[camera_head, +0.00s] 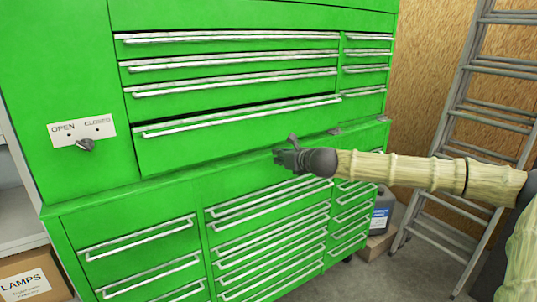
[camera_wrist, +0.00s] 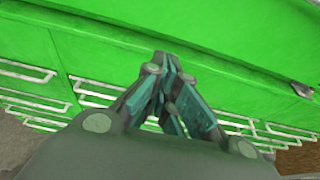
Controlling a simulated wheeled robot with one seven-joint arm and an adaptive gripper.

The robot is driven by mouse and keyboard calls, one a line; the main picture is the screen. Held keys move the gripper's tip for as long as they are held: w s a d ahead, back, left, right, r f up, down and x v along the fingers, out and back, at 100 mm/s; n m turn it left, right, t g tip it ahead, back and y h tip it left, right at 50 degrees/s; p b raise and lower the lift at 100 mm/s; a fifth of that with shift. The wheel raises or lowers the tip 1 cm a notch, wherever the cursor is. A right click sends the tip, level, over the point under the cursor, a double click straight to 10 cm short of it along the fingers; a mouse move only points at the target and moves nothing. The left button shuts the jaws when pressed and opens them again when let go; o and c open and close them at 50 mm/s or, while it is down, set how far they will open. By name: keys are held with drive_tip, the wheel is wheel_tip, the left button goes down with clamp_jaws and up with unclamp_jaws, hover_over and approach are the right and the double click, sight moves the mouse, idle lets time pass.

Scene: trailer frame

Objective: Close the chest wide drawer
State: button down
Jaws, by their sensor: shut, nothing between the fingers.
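The green tool chest (camera_head: 80,165) fills most of the head view. Its wide bottom drawer (camera_head: 225,140) in the upper section stands slightly out, with a dark gap along its top edge and a pale handle bar. My gripper (camera_head: 284,158) is in front of the chest, just below the right part of this drawer, near the ledge. Its fingers are shut and empty; they also show together in the wrist view (camera_wrist: 168,66). I cannot tell whether the fingertips touch the chest.
Several narrower drawers (camera_head: 268,225) with pale handles sit below the ledge. An OPEN/CLOSED plate with a knob (camera_head: 86,145) is at the left. A ladder (camera_head: 440,140) leans at the right, near a dark container (camera_head: 382,215). A LAMPS box (camera_head: 28,277) stands lower left.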

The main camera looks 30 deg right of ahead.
drive_tip(key=r+p+x, duration=0.1)
drive_tip(key=p+x, duration=0.3)
drive_tip(key=x, duration=0.9)
drive_tip(key=shift+w+a+p, duration=0.15)
drive_tip(key=shift+w+p, duration=0.15)
drive_tip(key=shift+w, duration=0.05)
drive_tip(key=shift+f, duration=0.1)
